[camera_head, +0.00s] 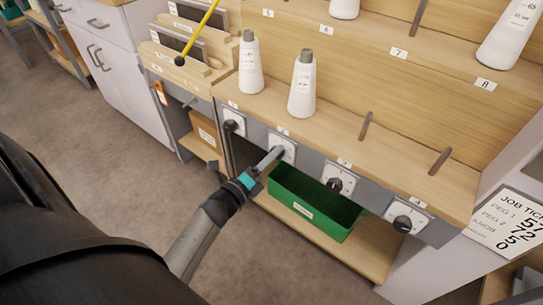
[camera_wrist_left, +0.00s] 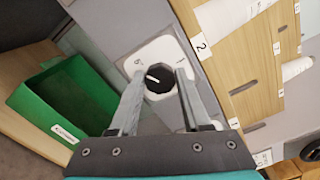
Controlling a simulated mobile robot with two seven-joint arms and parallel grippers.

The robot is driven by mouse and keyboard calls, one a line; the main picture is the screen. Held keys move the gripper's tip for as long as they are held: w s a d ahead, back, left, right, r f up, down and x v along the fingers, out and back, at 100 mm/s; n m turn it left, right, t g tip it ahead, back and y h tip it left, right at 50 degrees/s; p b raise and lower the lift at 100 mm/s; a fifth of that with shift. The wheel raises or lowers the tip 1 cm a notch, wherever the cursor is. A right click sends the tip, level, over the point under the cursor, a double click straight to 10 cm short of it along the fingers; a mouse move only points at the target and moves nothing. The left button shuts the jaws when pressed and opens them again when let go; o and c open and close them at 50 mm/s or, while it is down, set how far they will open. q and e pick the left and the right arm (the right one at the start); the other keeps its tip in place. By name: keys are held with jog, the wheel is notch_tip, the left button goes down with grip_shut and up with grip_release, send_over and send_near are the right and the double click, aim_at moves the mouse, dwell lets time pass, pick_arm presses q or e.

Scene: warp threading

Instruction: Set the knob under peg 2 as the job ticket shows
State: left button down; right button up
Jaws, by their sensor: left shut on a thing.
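The knob under peg 2 is a black dial with a white pointer line on a white plate, seen in the left wrist view (camera_wrist_left: 158,78). My left gripper (camera_wrist_left: 160,80) has one finger on each side of it and is shut on it. The pointer lies toward the upper left of that view; the plate's marks are too small to read surely. In the head view my left gripper (camera_head: 279,152) covers most of this knob, in front of its plate (camera_head: 290,144). The job ticket (camera_head: 505,222) at the right has PEG 1, PEG 2 and KNOB lines, cut by the picture edge. My right gripper is out of view.
Other knobs (camera_head: 335,184) (camera_head: 402,223) (camera_head: 231,125) line the grey panel. White cones (camera_head: 302,88) (camera_head: 250,66) stand on the lower shelf above; bare pegs (camera_head: 365,126) are to the right. A green bin (camera_head: 325,208) sits below the panel.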

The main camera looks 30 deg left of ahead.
pick_arm(q)
jog(key=shift+c, duration=1.8)
grip_release()
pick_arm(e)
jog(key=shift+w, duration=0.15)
pick_arm(q)
jog(key=shift+s, duration=0.1)
jog(key=s+a+p, duration=0.1)
jog(key=s+p, duration=0.2)
jog(key=s, duration=1.2)
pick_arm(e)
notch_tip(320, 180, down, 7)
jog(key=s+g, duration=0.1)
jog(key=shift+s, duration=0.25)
pick_arm(q)
jog(key=shift+a, duration=0.1)
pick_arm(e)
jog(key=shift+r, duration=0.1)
